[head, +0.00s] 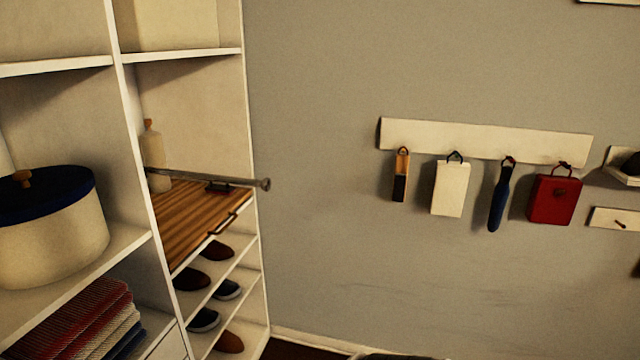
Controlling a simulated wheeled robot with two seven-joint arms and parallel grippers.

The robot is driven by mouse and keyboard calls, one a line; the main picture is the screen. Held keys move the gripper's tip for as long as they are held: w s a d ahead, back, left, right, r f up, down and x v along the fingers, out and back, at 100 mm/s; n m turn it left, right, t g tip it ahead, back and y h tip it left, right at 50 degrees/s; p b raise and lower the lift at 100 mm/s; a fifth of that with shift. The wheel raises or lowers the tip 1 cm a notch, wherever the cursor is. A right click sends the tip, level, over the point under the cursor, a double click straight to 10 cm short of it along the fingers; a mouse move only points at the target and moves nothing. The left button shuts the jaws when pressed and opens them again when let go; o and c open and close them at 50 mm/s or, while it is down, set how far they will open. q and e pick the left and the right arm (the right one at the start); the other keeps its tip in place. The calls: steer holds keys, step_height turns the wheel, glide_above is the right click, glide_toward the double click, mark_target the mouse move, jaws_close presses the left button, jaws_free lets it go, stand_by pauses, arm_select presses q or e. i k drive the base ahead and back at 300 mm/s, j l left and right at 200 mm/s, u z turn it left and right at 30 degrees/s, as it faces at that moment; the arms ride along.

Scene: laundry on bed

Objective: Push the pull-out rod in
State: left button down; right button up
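The pull-out rod (225,180) is a thin grey metal bar with a round knob at its end. It sticks out of the right-hand bay of the white shelf unit (250,150), past the unit's front edge, above a slatted wooden board (190,215). Its rear part runs back toward the unit's middle upright. Neither of my grippers shows in the head view, and nothing is seen touching the rod.
A cream box with a blue lid (50,240) and folded cloths (85,320) sit in the left bay. A bottle (156,155) stands behind the rod. Shoes (205,318) fill lower shelves. A hook rail (480,138) hangs on the wall. Space before the wall looks free.

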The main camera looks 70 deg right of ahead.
mark_target(265, 184)
steer(key=k+z, duration=0.15)
steer(key=z, duration=1.65)
